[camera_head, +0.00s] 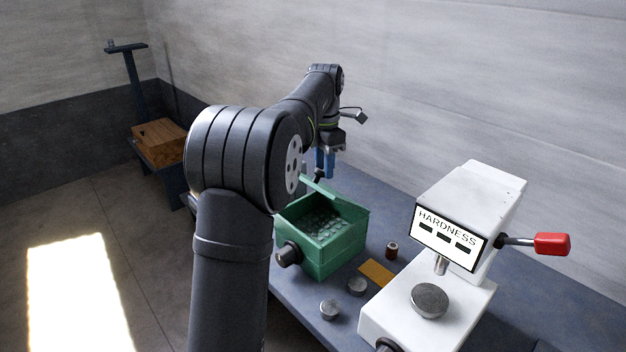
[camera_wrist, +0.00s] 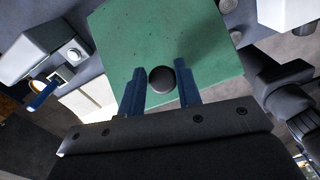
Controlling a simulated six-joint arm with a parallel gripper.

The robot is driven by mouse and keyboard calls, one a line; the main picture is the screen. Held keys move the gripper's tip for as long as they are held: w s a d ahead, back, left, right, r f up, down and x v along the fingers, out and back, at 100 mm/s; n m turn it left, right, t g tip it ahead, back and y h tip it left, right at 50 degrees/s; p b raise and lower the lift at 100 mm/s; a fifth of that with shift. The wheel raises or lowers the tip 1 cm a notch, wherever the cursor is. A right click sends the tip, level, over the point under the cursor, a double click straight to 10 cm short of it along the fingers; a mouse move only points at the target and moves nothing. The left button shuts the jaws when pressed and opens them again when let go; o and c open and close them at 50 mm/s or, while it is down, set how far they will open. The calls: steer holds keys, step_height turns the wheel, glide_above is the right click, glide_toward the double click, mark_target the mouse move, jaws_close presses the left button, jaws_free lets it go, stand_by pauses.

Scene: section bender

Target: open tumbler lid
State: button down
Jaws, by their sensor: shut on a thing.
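The green tumbler box (camera_head: 322,257) stands on the blue-grey bench, with its inside showing and several small round pieces in it. Its green lid (camera_head: 319,188) is raised at an angle along the back edge; it fills the upper middle of the wrist view (camera_wrist: 205,35). A dark round knob (camera_wrist: 161,80) sits on the lid. My gripper (camera_head: 323,170) is above the back of the box, its blue fingers shut on the knob; it also shows in the wrist view (camera_wrist: 161,88). The knob is mostly hidden in the head view.
A white hardness tester (camera_head: 465,225) with a red-handled lever (camera_head: 552,244) stands on the right. Between it and the box are a small dark red cylinder (camera_head: 392,250), a yellow-orange plate (camera_head: 376,274) and two grey discs (camera_head: 329,309). A wooden box (camera_head: 160,141) sits at the far left.

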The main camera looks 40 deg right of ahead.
steer(key=c, duration=2.1)
jaws_free()
steer(key=d, duration=0.1)
steer(key=d+r, duration=0.1)
steer(key=d, duration=0.3)
steer(key=shift+w+r, duration=0.15)
steer(key=shift+r, duration=0.15)
steer(key=shift+c, duration=0.2)
steer(key=o, duration=0.3)
steer(key=shift+w+a, duration=0.15)
steer(key=shift+a, duration=0.05)
steer(key=o, duration=0.8)
steer(key=shift+r, duration=0.15)
steer(key=shift+r, duration=3.6)
